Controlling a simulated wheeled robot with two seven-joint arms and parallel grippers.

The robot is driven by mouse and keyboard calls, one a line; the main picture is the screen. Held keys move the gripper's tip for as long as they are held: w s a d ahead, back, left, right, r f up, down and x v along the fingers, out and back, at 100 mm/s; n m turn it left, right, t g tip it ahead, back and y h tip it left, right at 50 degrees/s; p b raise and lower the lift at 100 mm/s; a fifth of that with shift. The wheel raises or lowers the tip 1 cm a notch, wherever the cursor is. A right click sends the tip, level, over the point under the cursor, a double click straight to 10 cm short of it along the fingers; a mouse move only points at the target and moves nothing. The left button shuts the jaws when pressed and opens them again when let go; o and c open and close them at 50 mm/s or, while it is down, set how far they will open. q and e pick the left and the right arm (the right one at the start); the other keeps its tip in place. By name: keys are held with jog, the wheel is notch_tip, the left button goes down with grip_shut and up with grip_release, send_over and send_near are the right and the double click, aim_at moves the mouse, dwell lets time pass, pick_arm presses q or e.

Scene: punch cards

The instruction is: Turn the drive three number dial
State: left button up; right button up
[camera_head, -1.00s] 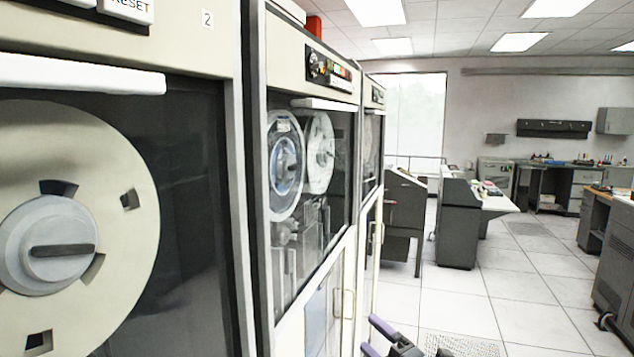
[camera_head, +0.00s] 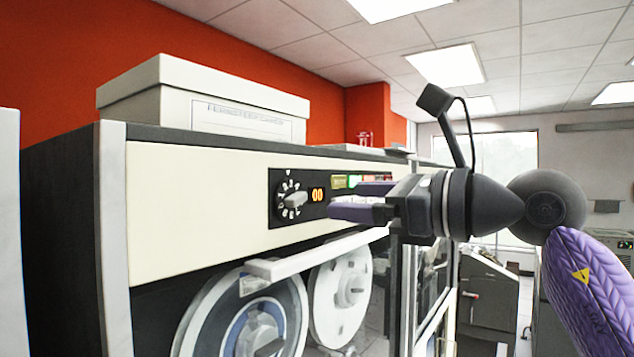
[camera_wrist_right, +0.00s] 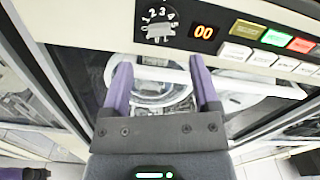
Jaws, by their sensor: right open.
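The number dial (camera_head: 292,200) is a pale knob on a black panel with white digits around it, high on the front of a cream tape drive cabinet (camera_head: 190,205). An orange display (camera_head: 318,195) beside it reads 00. My right gripper (camera_head: 345,200) is open and empty, with purple fingers pointing left toward the panel, just right of the display in the head view. In the right wrist view the dial (camera_wrist_right: 158,30) is ahead of the open fingers (camera_wrist_right: 158,80), apart from them.
Coloured push buttons (camera_wrist_right: 272,38) sit right of the display. A white handle bar (camera_head: 315,253) runs below the panel above two tape reels (camera_head: 340,295). A white box (camera_head: 205,100) stands on the cabinet. Open room lies to the right.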

aim_at(301, 196)
jog(key=p+x, duration=0.2)
jog(key=x, duration=0.4)
jog(key=shift+a+r, duration=0.1)
jog(key=shift+r, duration=0.1)
jog(key=shift+w+a+f+p, duration=0.1)
jog(key=shift+w+a+p, duration=0.15)
jog(key=shift+p, duration=0.15)
jog(key=shift+a+f, duration=0.1)
jog(key=shift+a, duration=0.05)
jog(key=shift+w, duration=0.1)
grip_shut()
